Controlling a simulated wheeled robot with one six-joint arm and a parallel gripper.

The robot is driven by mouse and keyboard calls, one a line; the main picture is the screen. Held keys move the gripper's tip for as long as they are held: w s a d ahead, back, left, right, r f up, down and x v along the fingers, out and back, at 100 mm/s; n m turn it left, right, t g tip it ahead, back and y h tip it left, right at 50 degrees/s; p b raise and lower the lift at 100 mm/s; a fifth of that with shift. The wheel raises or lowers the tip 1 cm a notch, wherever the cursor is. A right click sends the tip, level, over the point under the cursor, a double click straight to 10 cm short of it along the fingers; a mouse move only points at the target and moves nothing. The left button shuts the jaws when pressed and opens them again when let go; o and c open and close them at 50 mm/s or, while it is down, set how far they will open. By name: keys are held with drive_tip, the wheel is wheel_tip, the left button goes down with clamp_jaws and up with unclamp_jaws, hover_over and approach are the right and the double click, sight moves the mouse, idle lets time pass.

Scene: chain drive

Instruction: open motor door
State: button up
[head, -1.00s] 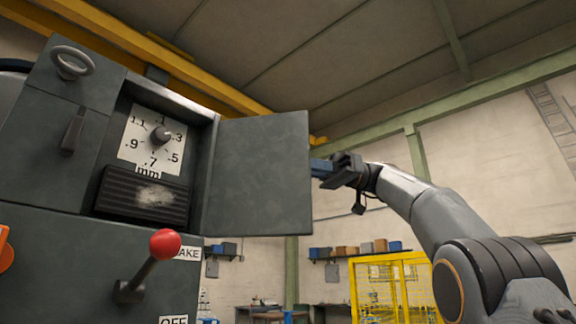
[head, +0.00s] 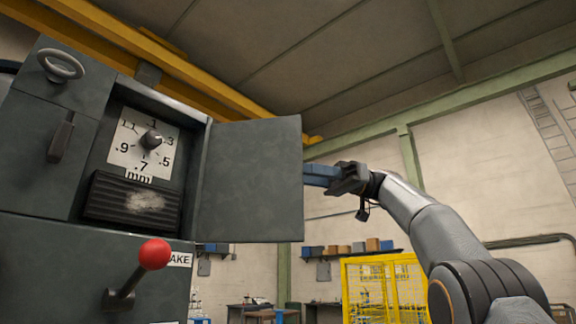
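The motor door (head: 252,182) is a flat dark grey panel. It stands swung open to the right of the machine's compartment (head: 140,165), hinged on the compartment's right side. Inside show a white dial plate marked in mm with a black knob (head: 151,139) and a ribbed dark block (head: 133,203). My gripper (head: 318,175), with blue fingers, is at the door's right free edge. The finger tips meet the door's outline, and part of them may be behind it. I cannot tell whether they touch it or how far apart they are.
A lever with a red ball (head: 155,254) sticks out below the compartment. A ring handle (head: 60,65) and a small lever (head: 61,138) are on the machine's left part. A yellow cage (head: 385,285) and shelf stand far behind.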

drive_tip(key=p+v, duration=0.3)
drive_tip(key=v, duration=0.1)
drive_tip(key=shift+d, duration=0.15)
idle(0.5)
